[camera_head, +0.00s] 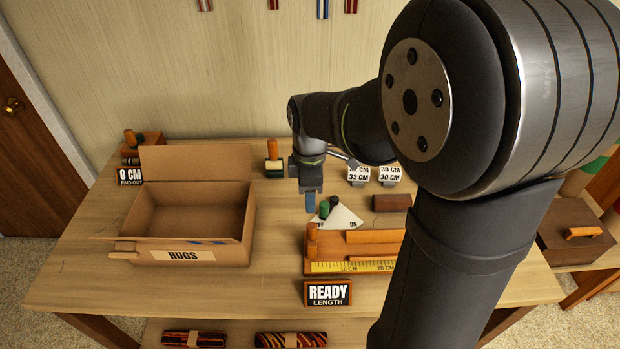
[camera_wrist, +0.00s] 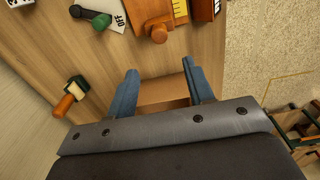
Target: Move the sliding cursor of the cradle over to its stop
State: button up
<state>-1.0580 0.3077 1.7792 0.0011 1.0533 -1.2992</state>
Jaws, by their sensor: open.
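The wooden cradle (camera_head: 318,267) lies on the table with a yellow ruler (camera_head: 350,266) along its front. An upright orange peg (camera_head: 312,240), which looks like the sliding cursor's handle, stands at its left end; a round orange knob (camera_wrist: 158,33) shows in the wrist view, on the cradle's end. An orange bar (camera_head: 375,237) lies along the cradle to the right. I cannot tell which part is the stop; my arm hides the cradle's right end. My gripper (camera_head: 310,204) is open and empty, above the table behind the cradle's left end. Its blue fingers (camera_wrist: 162,86) are apart, touching nothing visible.
A white ON/OFF plate with a green knob (camera_head: 324,209) is beside my gripper, behind the cradle. An open cardboard box (camera_head: 200,255) labelled RUGS stands left. A brown block (camera_head: 392,202) lies behind the cradle. A READY LENGTH sign (camera_head: 328,293) stands in front.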

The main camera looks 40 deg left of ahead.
notch_tip(320, 180, up, 4)
send_over(311, 226)
jog(key=shift+s+r, duration=0.1)
jog(key=shift+r, duration=0.05)
dwell(0.6)
notch_tip(311, 226, down, 18)
jog(key=shift+r, duration=0.2)
dwell(0.3)
jog(key=shift+r, duration=0.1)
notch_tip(311, 226, up, 17)
notch_tip(311, 226, down, 17)
jog(key=shift+f, duration=0.2)
jog(key=w+d, duration=0.8)
notch_tip(311, 226, up, 21)
jog(key=shift+w+a+f, duration=0.2)
jog(key=shift+a, duration=0.05)
dwell(0.6)
